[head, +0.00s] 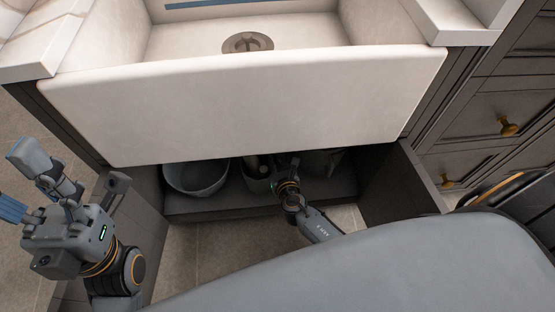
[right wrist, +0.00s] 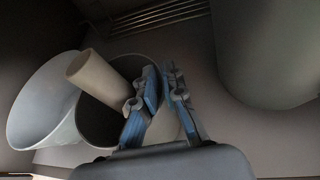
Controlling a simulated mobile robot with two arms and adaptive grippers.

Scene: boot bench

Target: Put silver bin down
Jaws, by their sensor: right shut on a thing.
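The silver bin (head: 256,184) stands inside the open cabinet under the sink, in the middle. In the right wrist view its round rim and dark inside (right wrist: 98,122) show, with a pale cylinder (right wrist: 92,72) leaning in it. My right gripper (head: 284,163) reaches into the cabinet. In the right wrist view it (right wrist: 163,85) is shut on the bin's right wall, one finger on each side. The bin looks low, at the cabinet floor; whether its base touches is hidden. My left gripper (head: 18,182) is open and empty outside the cabinet at the left.
A wider pale bin (head: 197,178) stands close on the left of the silver bin. A large grey rounded thing (right wrist: 265,50) is on the right. The sink front (head: 250,105) hangs above, and open cabinet doors (head: 395,185) flank the opening.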

